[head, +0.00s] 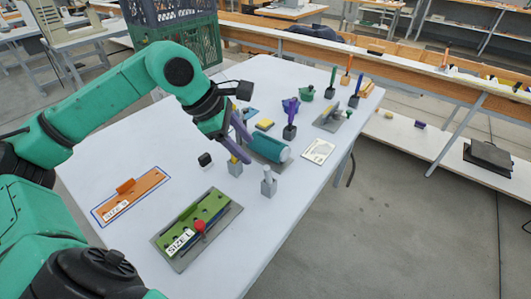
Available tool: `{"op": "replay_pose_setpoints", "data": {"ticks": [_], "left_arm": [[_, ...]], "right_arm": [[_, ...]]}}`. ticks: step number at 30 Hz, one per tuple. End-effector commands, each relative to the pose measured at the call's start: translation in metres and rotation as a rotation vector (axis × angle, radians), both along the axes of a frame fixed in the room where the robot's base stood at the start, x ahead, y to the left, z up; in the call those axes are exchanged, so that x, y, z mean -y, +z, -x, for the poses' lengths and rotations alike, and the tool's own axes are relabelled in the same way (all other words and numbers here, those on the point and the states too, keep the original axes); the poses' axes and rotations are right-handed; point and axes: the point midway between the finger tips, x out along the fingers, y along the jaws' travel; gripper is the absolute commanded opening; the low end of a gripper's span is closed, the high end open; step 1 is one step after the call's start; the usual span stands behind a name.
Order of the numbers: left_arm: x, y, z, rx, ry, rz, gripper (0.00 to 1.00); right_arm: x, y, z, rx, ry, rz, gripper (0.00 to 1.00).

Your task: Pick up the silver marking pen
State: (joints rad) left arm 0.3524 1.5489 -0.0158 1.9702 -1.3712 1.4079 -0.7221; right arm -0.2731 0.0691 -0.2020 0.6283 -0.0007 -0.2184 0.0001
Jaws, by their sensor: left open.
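A silver-grey pen (267,173) stands upright in a small grey holder (268,188) near the middle of the white table. My left gripper (243,145) reaches in from the upper left with its purple fingers pointing down and to the right. It is open, with nothing visible between its fingers. Its fingertips are above and to the left of the silver pen, apart from it. They overlap in the picture with a yellow pen (234,159) in a second grey holder (235,169). I cannot tell whether they touch it. My right gripper is not in view.
A teal cylinder (268,148) lies just behind the pens. A green plate labelled SIZE L (205,215) with a red knob sits in front, and an orange SIZE plate (145,190) is at left. A black cube (205,160) stands nearby. The table's right front is bare.

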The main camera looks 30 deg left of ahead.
Motion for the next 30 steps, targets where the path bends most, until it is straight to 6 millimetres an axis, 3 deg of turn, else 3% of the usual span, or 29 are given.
{"op": "replay_pose_setpoints", "data": {"ticks": [5, 11, 21, 24, 30], "left_arm": [[0.005, -0.017, -0.005, -0.005, -0.015, -0.036, 0.58], [0.018, -0.065, -0.025, -0.003, -0.011, -0.03, 0.58], [0.029, -0.115, -0.048, -0.004, -0.008, -0.028, 0.58], [0.031, -0.127, -0.052, -0.002, -0.009, -0.034, 0.58], [0.031, -0.131, -0.052, -0.001, -0.009, -0.035, 0.58]], "right_arm": [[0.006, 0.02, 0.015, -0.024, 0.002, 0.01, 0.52], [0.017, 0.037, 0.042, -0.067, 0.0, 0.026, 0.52], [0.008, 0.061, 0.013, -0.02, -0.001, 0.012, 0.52], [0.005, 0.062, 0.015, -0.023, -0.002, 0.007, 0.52], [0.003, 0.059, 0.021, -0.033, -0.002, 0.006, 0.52]]}}
